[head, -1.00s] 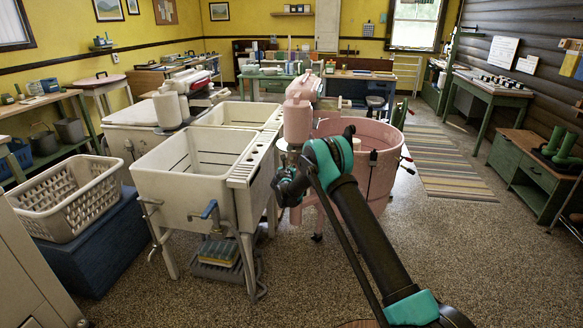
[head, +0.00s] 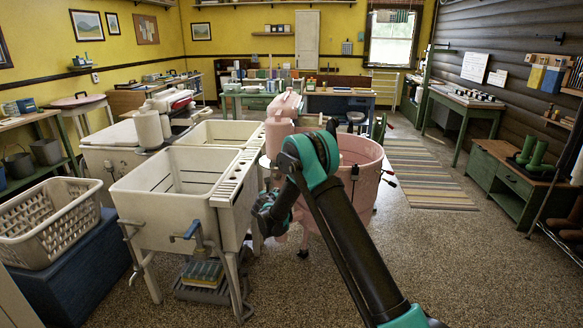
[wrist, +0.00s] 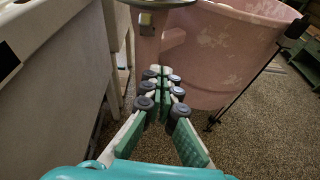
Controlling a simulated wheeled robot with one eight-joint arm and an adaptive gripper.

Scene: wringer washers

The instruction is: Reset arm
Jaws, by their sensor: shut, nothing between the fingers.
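My arm reaches forward from the lower right of the head view and bends down at a teal and black joint. My gripper (head: 266,222) hangs low between the white double wash tub (head: 165,195) and the pink wringer washer (head: 362,150). In the wrist view my gripper (wrist: 158,75) has its fingers shut together with nothing between them. The pink washer's tub (wrist: 225,50) is just ahead and to the right of the fingertips there, and the pale side of the wash tub (wrist: 55,80) is at the left. I cannot tell whether the fingertips touch the washer.
A cream laundry basket (head: 50,222) sits on a blue chest (head: 75,270) at left. A striped rug (head: 425,175) lies at right, near a green cabinet (head: 508,180) bearing green boots. Speckled floor (head: 440,260) is clear at front right.

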